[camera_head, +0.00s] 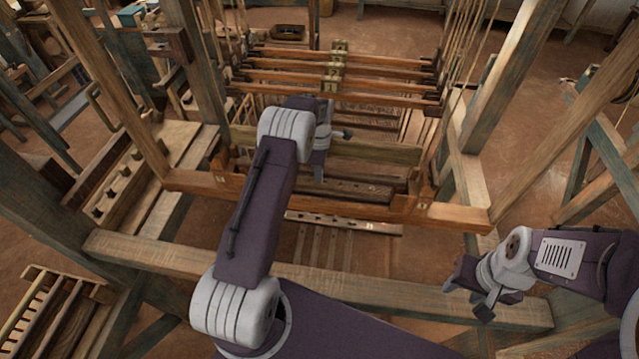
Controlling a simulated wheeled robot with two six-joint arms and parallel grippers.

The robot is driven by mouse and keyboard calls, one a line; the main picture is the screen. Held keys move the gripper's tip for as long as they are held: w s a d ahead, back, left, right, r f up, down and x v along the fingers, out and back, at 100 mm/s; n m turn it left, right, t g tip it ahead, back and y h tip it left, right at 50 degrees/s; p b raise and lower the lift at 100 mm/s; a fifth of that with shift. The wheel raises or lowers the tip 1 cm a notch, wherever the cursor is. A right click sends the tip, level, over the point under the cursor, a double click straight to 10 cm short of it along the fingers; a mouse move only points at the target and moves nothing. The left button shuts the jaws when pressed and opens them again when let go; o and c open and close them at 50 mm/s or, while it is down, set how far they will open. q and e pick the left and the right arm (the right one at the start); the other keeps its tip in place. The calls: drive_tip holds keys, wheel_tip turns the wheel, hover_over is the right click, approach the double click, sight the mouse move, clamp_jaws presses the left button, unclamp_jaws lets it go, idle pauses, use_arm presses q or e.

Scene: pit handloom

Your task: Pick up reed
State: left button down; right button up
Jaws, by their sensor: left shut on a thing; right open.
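The reed (385,152) shows as a long, pale olive-brown wooden bar lying crosswise in the middle of the loom. My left gripper (321,170) points down at it from the front and is shut on it near its middle. My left wrist and forearm cover part of the bar, and the contact between the fingers and the bar is hard to see. My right gripper (483,305) is open and empty, low at the right, over the front beam and well away from the reed.
A reddish-brown crossbar (340,203) runs just in front of the reed. Several heddle shafts (385,78) hang behind it, with cords (470,40) at the right. Thick posts (205,65) flank the loom. A wide beam (345,283) crosses the front. A slatted rack (50,315) stands front left.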

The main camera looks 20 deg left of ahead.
use_arm(q)
drive_tip(key=shift+r, duration=0.15)
idle(0.4)
drive_tip(key=shift+r, duration=0.35)
wheel_tip(320, 180, up, 7)
drive_tip(key=b, duration=0.2)
drive_tip(key=shift+b, duration=0.35)
wheel_tip(320, 180, up, 10)
drive_tip(key=shift+p, duration=0.3)
